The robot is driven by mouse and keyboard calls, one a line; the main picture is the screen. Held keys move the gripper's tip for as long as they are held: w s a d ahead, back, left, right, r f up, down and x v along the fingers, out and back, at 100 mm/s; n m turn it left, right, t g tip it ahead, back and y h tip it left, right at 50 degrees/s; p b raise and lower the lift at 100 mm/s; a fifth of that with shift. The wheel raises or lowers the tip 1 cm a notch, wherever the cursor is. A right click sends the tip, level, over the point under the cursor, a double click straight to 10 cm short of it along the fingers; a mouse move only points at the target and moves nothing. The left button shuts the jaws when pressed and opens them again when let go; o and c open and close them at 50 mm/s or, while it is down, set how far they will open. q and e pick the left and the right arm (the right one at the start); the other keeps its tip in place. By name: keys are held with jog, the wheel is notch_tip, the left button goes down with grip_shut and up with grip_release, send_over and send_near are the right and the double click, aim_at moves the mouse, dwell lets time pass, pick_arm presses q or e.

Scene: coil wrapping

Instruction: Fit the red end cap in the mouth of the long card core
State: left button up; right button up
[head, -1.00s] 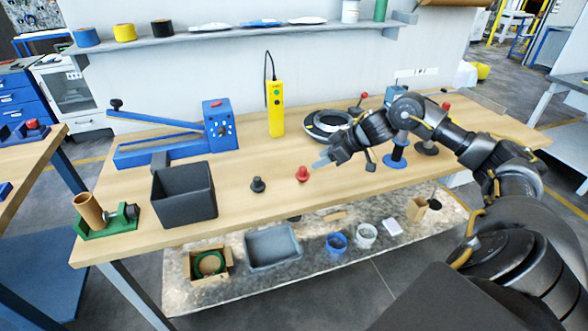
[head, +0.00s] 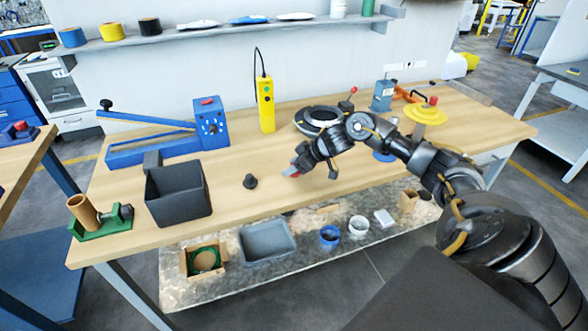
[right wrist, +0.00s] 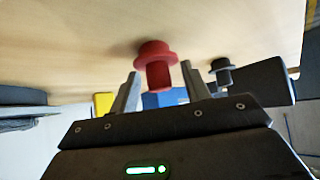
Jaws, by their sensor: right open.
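The red end cap (right wrist: 156,52) stands on the bench, between the two finger tips of my right gripper (right wrist: 160,84) in the right wrist view. The fingers are open, with a gap to either side of the cap. In the head view my right gripper (head: 293,171) is low over the bench and hides most of the cap. The brown card core (head: 83,211) leans in a green holder (head: 101,227) at the bench's front left corner; its open mouth faces up. My left gripper is not in view.
A black cap (head: 250,181) stands left of my right gripper. A dark open bin (head: 180,212) stands between it and the core. A yellow tester (head: 266,105), a blue lever device (head: 209,125) and a black coil (head: 318,118) stand behind.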

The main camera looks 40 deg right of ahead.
jog(key=shift+w+a+f, duration=0.2)
jog(key=shift+w+f, duration=0.15)
jog(key=shift+f, duration=0.05)
jog(key=shift+s, duration=0.1)
grip_shut()
